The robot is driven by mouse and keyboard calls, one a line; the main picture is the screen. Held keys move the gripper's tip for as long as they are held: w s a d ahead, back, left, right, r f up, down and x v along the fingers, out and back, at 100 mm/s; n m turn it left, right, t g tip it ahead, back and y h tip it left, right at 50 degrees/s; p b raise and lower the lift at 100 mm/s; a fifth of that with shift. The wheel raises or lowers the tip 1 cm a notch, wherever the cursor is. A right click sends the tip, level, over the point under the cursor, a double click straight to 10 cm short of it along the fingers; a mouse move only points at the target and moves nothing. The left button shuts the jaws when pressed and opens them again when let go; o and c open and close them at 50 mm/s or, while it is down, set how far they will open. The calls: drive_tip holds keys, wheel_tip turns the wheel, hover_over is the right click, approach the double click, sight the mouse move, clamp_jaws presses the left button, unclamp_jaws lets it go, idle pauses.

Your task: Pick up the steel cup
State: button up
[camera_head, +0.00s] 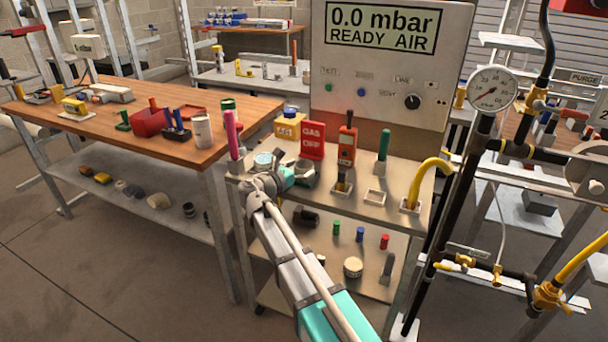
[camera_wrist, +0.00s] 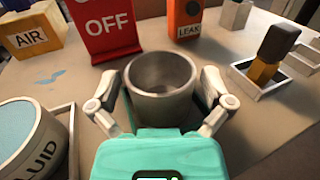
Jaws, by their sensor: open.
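The steel cup (camera_wrist: 161,90) is a grey, round, open-topped cup in the middle of the wrist view. It stands upright on the cart top and looks empty. My gripper (camera_wrist: 160,101) is open, with one finger on the left and one on the right of the cup. The wrist view does not show clearly whether either finger touches it. The cup's lower front is hidden by my teal gripper body. In the head view, my gripper (camera_head: 281,182) is low over the cart's left side, and the cup (camera_head: 304,169) shows only partly beside it.
A red OFF sign (camera_wrist: 106,27) stands right behind the cup, with an orange leak detector (camera_wrist: 185,20) to its right. A FLUID tin (camera_wrist: 29,140) stands close on the left. A yellow AIR block (camera_wrist: 30,33) is behind left. A holder tray (camera_wrist: 262,78) is right.

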drive_tip(key=shift+w+d, duration=0.25)
drive_tip(key=shift+w, duration=0.05)
idle(0.4)
drive_tip(key=c, duration=1)
